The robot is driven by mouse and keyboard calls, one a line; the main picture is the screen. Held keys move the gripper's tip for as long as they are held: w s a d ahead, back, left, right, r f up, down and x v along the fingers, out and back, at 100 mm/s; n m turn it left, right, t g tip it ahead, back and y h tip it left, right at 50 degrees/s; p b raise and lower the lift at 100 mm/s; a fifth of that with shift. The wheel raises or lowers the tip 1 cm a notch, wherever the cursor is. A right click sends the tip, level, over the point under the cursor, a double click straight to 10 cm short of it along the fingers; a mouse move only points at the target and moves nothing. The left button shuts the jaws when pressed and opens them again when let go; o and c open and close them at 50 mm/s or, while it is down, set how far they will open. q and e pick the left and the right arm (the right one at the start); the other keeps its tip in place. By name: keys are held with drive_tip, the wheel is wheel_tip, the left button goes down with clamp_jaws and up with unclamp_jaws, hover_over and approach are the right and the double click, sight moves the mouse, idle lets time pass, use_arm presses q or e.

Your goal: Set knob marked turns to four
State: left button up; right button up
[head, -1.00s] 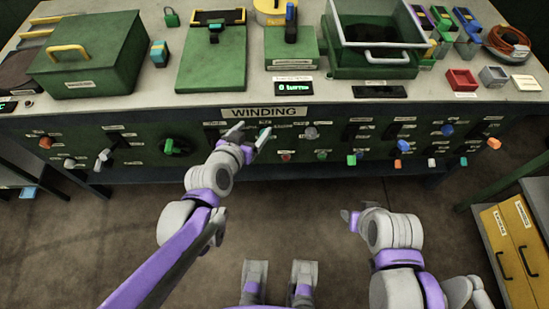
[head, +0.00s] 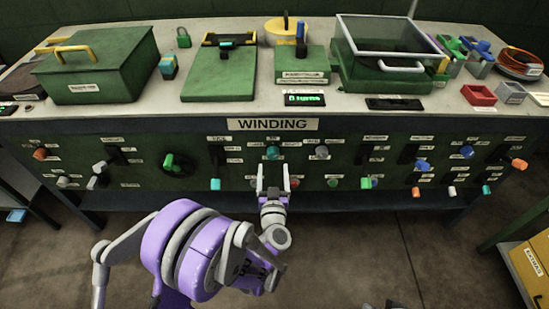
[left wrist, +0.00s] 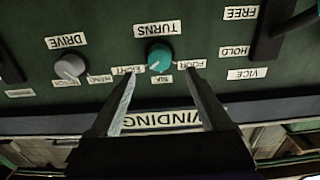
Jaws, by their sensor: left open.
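The teal knob marked TURNS (head: 273,153) sits on the front of the green WINDING panel. It also shows in the left wrist view (left wrist: 160,57), where the picture is upside down. Its labels there read EIGHT (left wrist: 127,70) at left, FOUR (left wrist: 191,65) at right and SIX below. I cannot tell surely which label its mark points at. My left gripper (head: 273,172) is open and empty, just in front of and below the knob. Its two fingers (left wrist: 158,90) point at the panel, with the knob between their lines and apart from both.
A grey DRIVE knob (left wrist: 69,66) is beside the TURNS knob. A lit display (head: 305,98) on the bench top seems to read 0 turns. Several other knobs line the panel.

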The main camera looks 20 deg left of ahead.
sight(273, 156)
use_arm(q)
drive_tip(key=x, duration=0.6)
drive_tip(key=shift+w, duration=0.25)
clamp_jaws()
